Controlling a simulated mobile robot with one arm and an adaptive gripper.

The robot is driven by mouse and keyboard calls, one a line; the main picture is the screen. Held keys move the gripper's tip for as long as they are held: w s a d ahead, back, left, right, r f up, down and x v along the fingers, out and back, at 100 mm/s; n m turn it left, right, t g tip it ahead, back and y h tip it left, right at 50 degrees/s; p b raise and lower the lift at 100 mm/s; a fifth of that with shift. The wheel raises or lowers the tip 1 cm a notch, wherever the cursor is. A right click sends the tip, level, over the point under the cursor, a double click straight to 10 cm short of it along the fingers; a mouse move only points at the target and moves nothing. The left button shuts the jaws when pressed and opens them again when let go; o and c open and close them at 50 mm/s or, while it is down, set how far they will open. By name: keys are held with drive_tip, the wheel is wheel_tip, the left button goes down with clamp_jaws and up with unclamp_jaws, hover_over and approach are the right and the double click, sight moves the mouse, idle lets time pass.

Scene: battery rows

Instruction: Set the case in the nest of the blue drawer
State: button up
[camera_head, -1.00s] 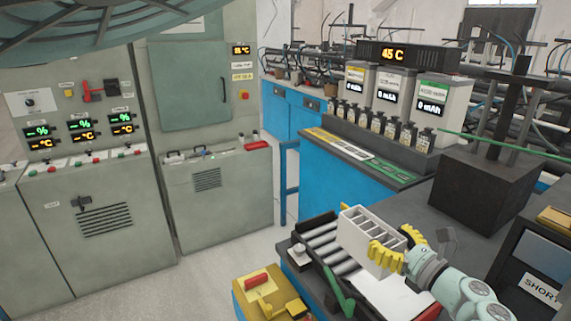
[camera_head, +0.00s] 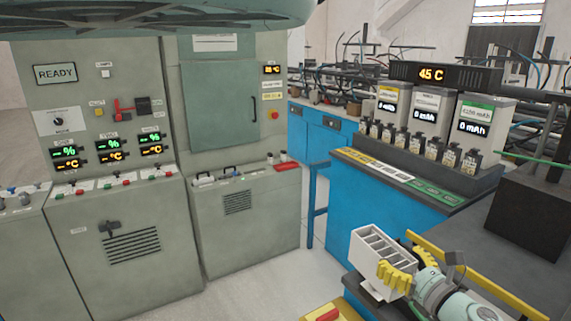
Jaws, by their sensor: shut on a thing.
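The case (camera_head: 382,262) is a pale box with several open compartments, at the lower right. My gripper (camera_head: 410,268) has yellow fingers and is shut on the case at its right side, holding it tilted, open top up. The fingers hide part of the case's right end. No open blue drawer or nest shows clearly. A blue bench front (camera_head: 375,220) stands behind the case, and a blue cabinet (camera_head: 318,132) with dark panels stands farther back.
Grey-green control cabinets (camera_head: 125,245) fill the left, one with a READY display. Small cells and three meter boxes (camera_head: 430,115) stand on the bench. A dark block (camera_head: 530,215) is at the right, and a yellow bar (camera_head: 470,275) passes close behind my gripper. Pale floor is clear at centre.

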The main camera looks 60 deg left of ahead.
drive_tip(key=w+d+m+t+h, duration=0.6)
drive_tip(key=d+t, duration=0.1)
drive_tip(key=d, duration=0.3)
drive_tip(key=w+d+m+t+h, duration=0.5)
drive_tip(key=d+m+t, duration=0.15)
drive_tip(key=d, duration=0.35)
drive_tip(key=d+r+m+t+h, duration=0.1)
drive_tip(key=d+r+m+h, duration=0.35)
drive_tip(key=d+h, duration=0.4)
drive_tip(key=s+r+y+p, duration=0.1)
drive_tip(key=s+r+p, duration=0.3)
drive_tip(key=r+p, duration=1.2)
drive_tip(key=s+r+n+p, duration=0.1)
drive_tip(key=s+r+p, duration=0.2)
drive_tip(key=r+p, duration=1.4)
drive_tip(key=p, duration=0.3)
drive_tip(key=shift+s+d+y, duration=0.35)
drive_tip(key=shift+f, duration=0.1)
